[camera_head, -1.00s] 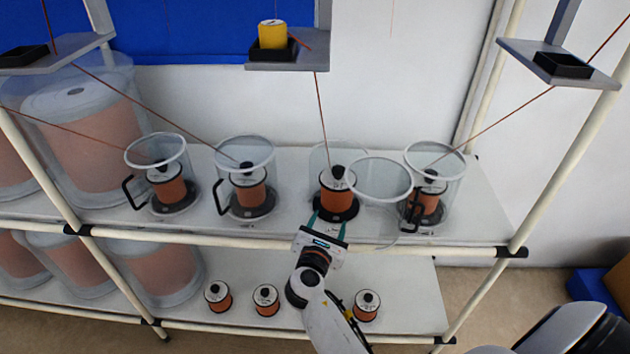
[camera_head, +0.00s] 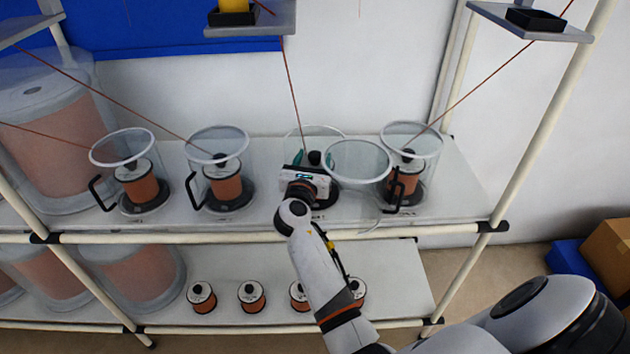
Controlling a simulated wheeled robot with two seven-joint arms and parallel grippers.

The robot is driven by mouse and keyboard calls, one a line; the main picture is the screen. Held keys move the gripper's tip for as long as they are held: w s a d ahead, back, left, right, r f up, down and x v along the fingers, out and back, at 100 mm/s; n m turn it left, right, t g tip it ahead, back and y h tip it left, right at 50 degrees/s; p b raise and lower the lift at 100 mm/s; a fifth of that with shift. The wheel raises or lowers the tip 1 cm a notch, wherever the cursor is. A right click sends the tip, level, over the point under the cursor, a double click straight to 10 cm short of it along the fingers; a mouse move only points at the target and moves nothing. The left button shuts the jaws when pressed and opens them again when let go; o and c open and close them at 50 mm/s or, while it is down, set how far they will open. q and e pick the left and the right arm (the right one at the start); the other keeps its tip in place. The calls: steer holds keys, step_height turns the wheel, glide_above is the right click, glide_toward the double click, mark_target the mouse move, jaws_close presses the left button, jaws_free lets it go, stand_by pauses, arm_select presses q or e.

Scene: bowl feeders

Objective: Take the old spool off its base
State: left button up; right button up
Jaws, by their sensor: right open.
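The old spool (camera_head: 315,158) stands on its black base (camera_head: 326,199) on the upper shelf, third from the left. It is mostly hidden behind my right gripper; its dark top knob shows. My right gripper (camera_head: 313,158) is open at the top of this spool, with teal fingers on either side of the knob. Whether the fingers touch it cannot be seen. The clear guard around this base is open, with its front part (camera_head: 358,182) swung out to the right. My left gripper is not in view.
Other orange spools stand inside closed clear guards at the left (camera_head: 124,134), beside it (camera_head: 217,132) and at the right (camera_head: 411,127). Several spools (camera_head: 251,297) stand on the lower shelf (camera_head: 400,285). A thread runs up to a yellow bobbin (camera_head: 232,5).

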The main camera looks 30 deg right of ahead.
steer(key=shift+x, duration=1.05)
steer(key=shift+f, duration=0.1)
steer(key=shift+c, duration=0.3)
jaws_close()
stand_by(0.4)
